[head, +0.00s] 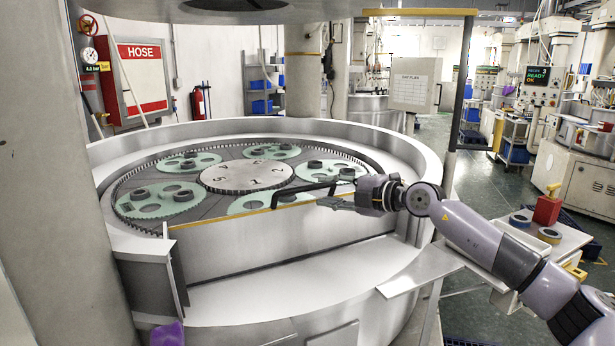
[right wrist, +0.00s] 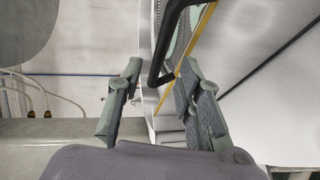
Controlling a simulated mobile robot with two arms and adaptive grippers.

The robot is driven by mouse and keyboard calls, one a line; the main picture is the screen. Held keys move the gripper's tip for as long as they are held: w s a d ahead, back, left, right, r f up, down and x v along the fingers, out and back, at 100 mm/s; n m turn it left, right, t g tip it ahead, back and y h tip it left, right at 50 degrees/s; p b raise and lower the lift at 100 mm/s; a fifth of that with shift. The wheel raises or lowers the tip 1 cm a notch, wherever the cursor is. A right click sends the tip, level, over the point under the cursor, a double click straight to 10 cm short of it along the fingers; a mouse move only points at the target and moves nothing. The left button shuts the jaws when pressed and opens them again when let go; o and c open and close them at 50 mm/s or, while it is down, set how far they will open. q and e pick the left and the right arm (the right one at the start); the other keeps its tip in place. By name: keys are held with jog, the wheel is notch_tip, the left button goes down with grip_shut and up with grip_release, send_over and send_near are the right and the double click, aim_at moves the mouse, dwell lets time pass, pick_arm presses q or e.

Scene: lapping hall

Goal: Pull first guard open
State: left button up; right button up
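The first guard (head: 270,240) is a pale upright panel with a yellow top edge, across the front of the round lapping machine. A black bar handle (head: 290,190) stands at its top edge. My right gripper (head: 325,202) is at the handle's right end in the head view. In the right wrist view my right gripper (right wrist: 160,75) has its fingers apart, with the black handle (right wrist: 168,45) between and beyond the fingertips. I see no grip on it. The guard's yellow edge (right wrist: 195,40) runs beside the right finger. My left gripper is not in view.
Inside the machine, green carriers (head: 160,199) with dark rings surround a numbered centre plate (head: 247,176). A side table (head: 530,245) with a red block (head: 547,208) and rings stands under my right arm. A yellow-topped post (head: 463,80) rises behind it.

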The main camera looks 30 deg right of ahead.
aim_at(310, 189)
jog(key=p+x, duration=0.2)
jog(key=x, duration=0.3)
jog(key=shift+w+r, duration=0.1)
jog(key=shift+w, duration=0.1)
jog(key=shift+p+x, duration=0.3)
jog(key=shift+x, duration=0.5)
jog(key=shift+a, duration=0.1)
jog(key=shift+c, duration=0.5)
grip_shut()
